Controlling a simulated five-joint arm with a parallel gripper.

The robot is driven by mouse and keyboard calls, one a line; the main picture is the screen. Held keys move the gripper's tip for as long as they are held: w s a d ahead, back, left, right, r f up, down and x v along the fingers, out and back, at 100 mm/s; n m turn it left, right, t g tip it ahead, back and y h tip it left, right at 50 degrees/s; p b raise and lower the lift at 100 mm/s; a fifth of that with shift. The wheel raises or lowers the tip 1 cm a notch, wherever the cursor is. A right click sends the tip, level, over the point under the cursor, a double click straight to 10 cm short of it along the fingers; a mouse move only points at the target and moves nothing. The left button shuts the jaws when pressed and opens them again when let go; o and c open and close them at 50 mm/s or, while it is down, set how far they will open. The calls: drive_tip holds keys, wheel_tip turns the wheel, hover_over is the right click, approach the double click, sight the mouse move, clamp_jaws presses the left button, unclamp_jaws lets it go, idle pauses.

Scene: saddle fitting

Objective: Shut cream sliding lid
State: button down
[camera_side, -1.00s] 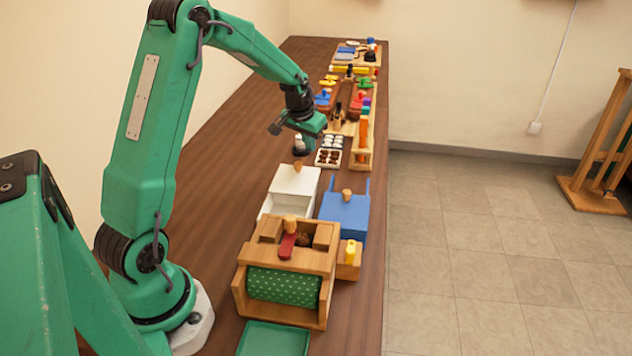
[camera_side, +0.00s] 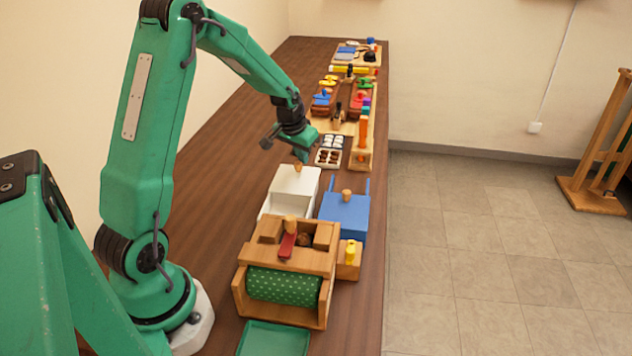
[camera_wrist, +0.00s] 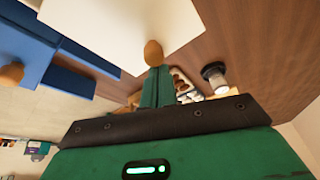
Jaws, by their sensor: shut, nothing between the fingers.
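The cream sliding lid (camera_side: 295,181) is on its box beyond the wooden roller frame in the side view. It has a round wooden knob (camera_side: 298,167) near its far end. The lid (camera_wrist: 115,25) fills the top of the wrist view, with its knob (camera_wrist: 153,53) near the edge. My gripper (camera_side: 302,158) is shut and empty, low at the far side of the knob. In the wrist view the fingertips (camera_wrist: 157,70) are right beside the knob; I cannot tell whether they touch it. The fingers partly hide what lies behind them.
A blue lidded box (camera_side: 344,214) with a wooden knob stands close on the right. The wooden frame with a green dotted roller (camera_side: 284,286) stands in front. A tray of brown and white pieces (camera_side: 329,151) lies beyond my gripper. The table left of the cream box is clear.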

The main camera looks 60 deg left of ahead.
sight(297, 190)
drive_tip(key=s+d, duration=0.7)
drive_tip(key=shift+s+d, duration=0.35)
drive_tip(key=shift+s, duration=0.05)
idle(0.3)
drive_tip(key=shift+f, duration=0.1)
drive_tip(key=shift+w+a+r, duration=0.1)
drive_tip(key=shift+w+a, duration=0.15)
drive_tip(key=shift+w, duration=0.45)
drive_tip(key=shift+w+a+r, duration=0.1)
drive_tip(key=shift+w+a, duration=0.1)
drive_tip(key=shift+w, duration=0.45)
drive_tip(key=shift+w+a+r, duration=0.1)
drive_tip(key=shift+w+a, duration=0.15)
drive_tip(key=shift+w, duration=0.45)
drive_tip(key=shift+r, duration=0.3)
drive_tip(key=v, duration=0.9)
drive_tip(key=shift+s+r, duration=0.2)
drive_tip(key=shift+s, duration=0.05)
